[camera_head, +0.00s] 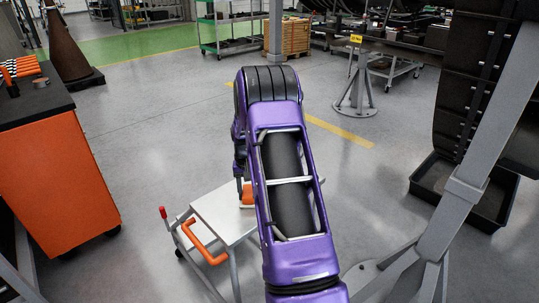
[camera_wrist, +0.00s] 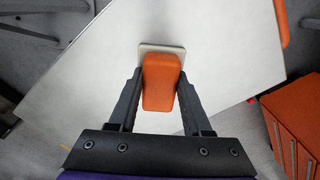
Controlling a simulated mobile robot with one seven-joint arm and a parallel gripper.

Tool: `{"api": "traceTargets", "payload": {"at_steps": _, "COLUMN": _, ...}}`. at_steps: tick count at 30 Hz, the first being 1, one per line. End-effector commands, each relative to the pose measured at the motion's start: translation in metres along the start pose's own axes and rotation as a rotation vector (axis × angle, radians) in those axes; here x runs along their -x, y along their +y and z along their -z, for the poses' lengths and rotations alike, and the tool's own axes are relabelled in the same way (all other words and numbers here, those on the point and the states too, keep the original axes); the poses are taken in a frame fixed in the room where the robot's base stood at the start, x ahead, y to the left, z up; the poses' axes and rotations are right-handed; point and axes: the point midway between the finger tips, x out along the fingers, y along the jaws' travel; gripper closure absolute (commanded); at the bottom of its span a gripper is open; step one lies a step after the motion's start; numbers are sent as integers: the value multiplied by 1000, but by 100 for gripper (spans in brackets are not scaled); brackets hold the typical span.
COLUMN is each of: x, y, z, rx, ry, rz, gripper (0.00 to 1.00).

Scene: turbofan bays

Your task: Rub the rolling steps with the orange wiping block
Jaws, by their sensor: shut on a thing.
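The rolling steps (camera_head: 219,212) stand in the lower middle of the head view, with a pale flat top, an orange handle and a red-tipped lever. Their top (camera_wrist: 225,50) fills much of the wrist view. The orange wiping block (camera_wrist: 161,80), with a pale pad at its far end, is between the fingers of my gripper (camera_wrist: 160,92), which is shut on it. The block (camera_head: 247,193) also shows at the top's right side in the head view, partly hidden by my purple arm. The pad appears at or just above the surface; I cannot tell if it touches.
An orange cabinet (camera_head: 55,170) with a dark top stands at the left. A grey stand post (camera_head: 478,130) and a black tray (camera_head: 490,208) are at the right. A grey support stand (camera_head: 356,95) is farther back. Open floor (camera_head: 150,120) lies behind the steps.

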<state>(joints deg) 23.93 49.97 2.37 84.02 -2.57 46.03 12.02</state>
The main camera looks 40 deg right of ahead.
Motion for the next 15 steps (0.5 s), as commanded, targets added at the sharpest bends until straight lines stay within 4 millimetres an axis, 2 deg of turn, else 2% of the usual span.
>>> {"api": "traceTargets", "payload": {"at_steps": 3, "x": 7, "y": -2, "z": -2, "rx": 0, "ry": -1, "rz": 0, "gripper": 100}}
{"api": "traceTargets", "payload": {"at_steps": 5, "x": 23, "y": -3, "z": -1, "rx": 1, "ry": 4, "rz": 1, "gripper": 100}}
{"api": "traceTargets", "payload": {"at_steps": 15, "x": 53, "y": -6, "z": -5, "rx": 5, "ry": 1, "rz": 0, "gripper": 100}}
